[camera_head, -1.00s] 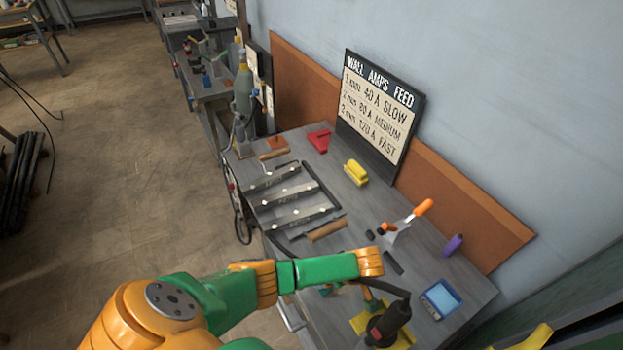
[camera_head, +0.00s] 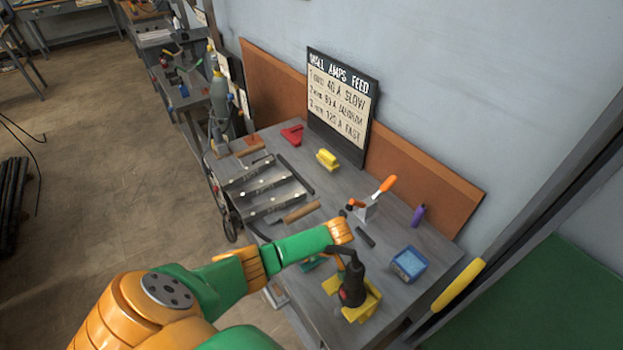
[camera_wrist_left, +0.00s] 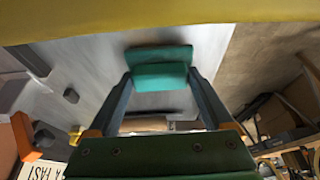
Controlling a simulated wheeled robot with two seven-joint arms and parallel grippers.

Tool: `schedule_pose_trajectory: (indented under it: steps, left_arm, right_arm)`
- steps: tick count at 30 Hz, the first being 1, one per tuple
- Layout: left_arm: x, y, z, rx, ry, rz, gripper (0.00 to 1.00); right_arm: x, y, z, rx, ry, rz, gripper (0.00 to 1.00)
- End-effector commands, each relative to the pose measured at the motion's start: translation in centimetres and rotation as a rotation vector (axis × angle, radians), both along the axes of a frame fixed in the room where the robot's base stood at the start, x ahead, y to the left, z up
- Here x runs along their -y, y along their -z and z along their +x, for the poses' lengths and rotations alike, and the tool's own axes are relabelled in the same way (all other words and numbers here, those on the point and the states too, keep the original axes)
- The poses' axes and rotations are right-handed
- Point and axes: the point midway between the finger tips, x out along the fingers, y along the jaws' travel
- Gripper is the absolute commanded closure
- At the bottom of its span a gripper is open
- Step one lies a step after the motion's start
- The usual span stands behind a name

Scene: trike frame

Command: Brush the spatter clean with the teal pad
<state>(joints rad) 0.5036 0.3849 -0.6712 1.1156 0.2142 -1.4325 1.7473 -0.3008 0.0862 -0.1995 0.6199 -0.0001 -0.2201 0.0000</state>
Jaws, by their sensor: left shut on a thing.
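The teal pad (camera_wrist_left: 160,72) is between the two fingers of my left gripper (camera_wrist_left: 162,82) in the left wrist view. The gripper is shut on it. The pad has a broader strip along one side. In the head view a bit of teal (camera_head: 312,264) shows under my left wrist, over the front part of the bench; the fingers are mostly hidden by the arm. I cannot tell whether the pad touches the bench top. No spatter can be made out in either view. My right gripper is not in view.
A black tool on a yellow stand (camera_head: 354,296) is close right of my left wrist. The grey bench (camera_head: 330,190) also bears metal strips (camera_head: 265,190), a wooden-handled tool (camera_head: 301,212), an orange-handled clamp (camera_head: 372,200), a blue tray (camera_head: 408,264) and a yellow block (camera_head: 327,159).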

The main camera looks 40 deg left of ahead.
Motion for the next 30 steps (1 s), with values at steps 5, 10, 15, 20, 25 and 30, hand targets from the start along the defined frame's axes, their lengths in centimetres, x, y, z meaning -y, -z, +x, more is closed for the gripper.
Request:
schedule_pose_trajectory:
  steps: [5, 10, 15, 20, 25, 30]
  left_arm:
    - [-1.7, 0.2, 0.4, 0.002, -0.006, 0.001, 1.0]
    - [-3.4, 0.3, 0.9, 0.001, -0.005, 0.002, 1.0]
    - [-4.1, 0.3, 1.2, 0.004, -0.005, 0.001, 1.0]
    - [-6.0, 0.7, 1.7, 0.003, -0.008, 0.002, 1.0]
    - [-7.0, 0.5, 2.0, 0.003, -0.004, 0.001, 1.0]
    - [-7.0, 0.4, 2.0, 0.003, -0.003, 0.001, 1.0]
  right_arm:
    - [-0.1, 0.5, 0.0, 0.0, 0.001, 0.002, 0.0]
    - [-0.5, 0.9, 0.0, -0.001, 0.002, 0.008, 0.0]
    - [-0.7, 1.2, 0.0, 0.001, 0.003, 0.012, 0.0]
    - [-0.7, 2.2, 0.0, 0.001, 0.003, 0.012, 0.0]
    - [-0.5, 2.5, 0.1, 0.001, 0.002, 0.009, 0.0]
    - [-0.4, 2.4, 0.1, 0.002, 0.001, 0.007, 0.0]
